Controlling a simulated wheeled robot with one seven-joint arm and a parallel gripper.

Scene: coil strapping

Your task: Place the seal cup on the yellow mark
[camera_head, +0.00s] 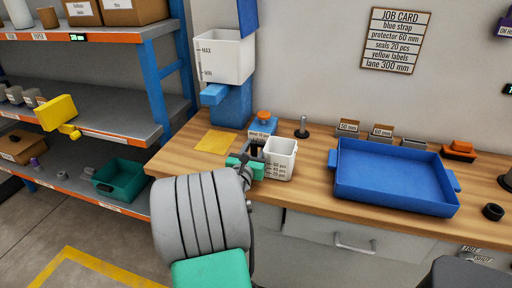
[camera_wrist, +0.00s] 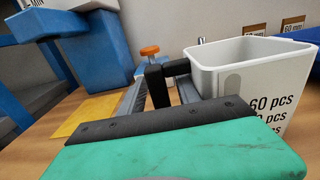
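The seal cup (camera_head: 280,160) is a white, open-topped cup with printed piece marks, upright at the bench's front. It fills the right of the wrist view (camera_wrist: 232,75). A black handle-like piece (camera_wrist: 156,85) joins its left side. My gripper (camera_head: 252,158) is left of the cup; its grey fingers (camera_wrist: 161,92) lie on either side of the black piece. Whether they press on it I cannot tell. The yellow mark (camera_head: 216,141) is a flat square on the bench, left of my gripper and bare; it also shows in the wrist view (camera_wrist: 88,115).
A blue dispenser (camera_head: 232,103) stands behind the mark. An orange-topped item (camera_head: 263,121) and a dark post (camera_head: 302,128) stand behind the cup. A large blue tray (camera_head: 395,178) takes the bench's right side. A shelf rack (camera_head: 105,105) is at left.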

